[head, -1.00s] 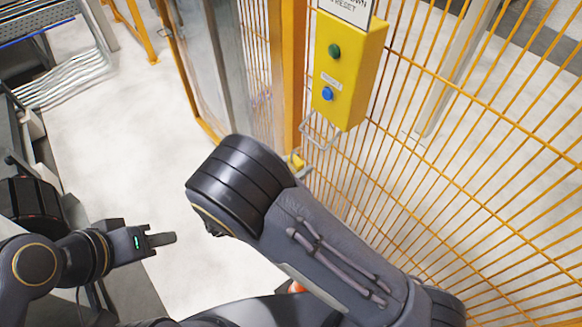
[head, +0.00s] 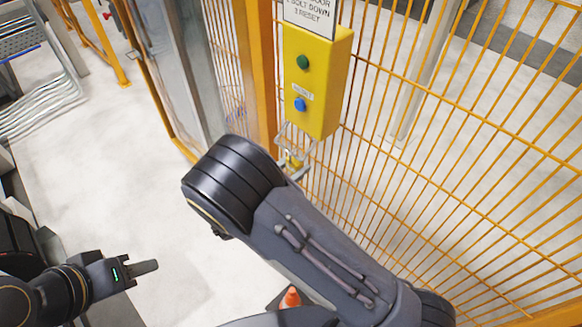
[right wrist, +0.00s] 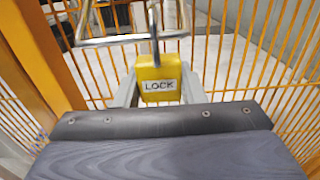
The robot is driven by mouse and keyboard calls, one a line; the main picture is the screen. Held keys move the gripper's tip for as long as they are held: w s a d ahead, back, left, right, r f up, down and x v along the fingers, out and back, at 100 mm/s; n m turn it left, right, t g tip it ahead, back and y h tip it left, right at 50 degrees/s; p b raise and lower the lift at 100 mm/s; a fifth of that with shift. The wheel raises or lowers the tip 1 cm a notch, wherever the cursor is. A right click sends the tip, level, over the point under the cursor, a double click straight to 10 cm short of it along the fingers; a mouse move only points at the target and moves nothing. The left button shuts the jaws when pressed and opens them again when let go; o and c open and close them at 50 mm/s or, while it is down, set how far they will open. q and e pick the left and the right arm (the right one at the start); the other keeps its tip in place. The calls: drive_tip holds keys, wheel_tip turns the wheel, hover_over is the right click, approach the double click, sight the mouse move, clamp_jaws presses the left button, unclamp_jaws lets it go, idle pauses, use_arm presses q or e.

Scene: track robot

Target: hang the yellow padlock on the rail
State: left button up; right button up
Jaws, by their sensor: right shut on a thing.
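The yellow padlock (right wrist: 158,82), marked LOCK, is upright between the grey fingers of my right gripper (right wrist: 155,90), which is shut on it. Its grey shackle rises across the silver rail (right wrist: 118,41) in the right wrist view. I cannot tell whether the shackle is around the rail or only in front of it. In the head view the rail (head: 283,137) is under the yellow button box, and a little of the padlock (head: 292,163) shows just below it, behind my right forearm. My left gripper (head: 146,267) is low at the left, seen edge-on and away from the rail; its opening is unclear.
The yellow box (head: 318,82) with green and blue buttons is fixed to the orange mesh fence (head: 450,150), beside an orange post (head: 258,70). An orange cone (head: 290,297) stands on the floor below. The pale floor at the left is open.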

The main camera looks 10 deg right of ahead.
drive_tip(key=shift+f, duration=0.25)
drive_tip(key=o, duration=1.1)
drive_tip(key=b+v, duration=0.1)
drive_tip(key=v, duration=0.7)
drive_tip(key=shift+b, duration=0.4)
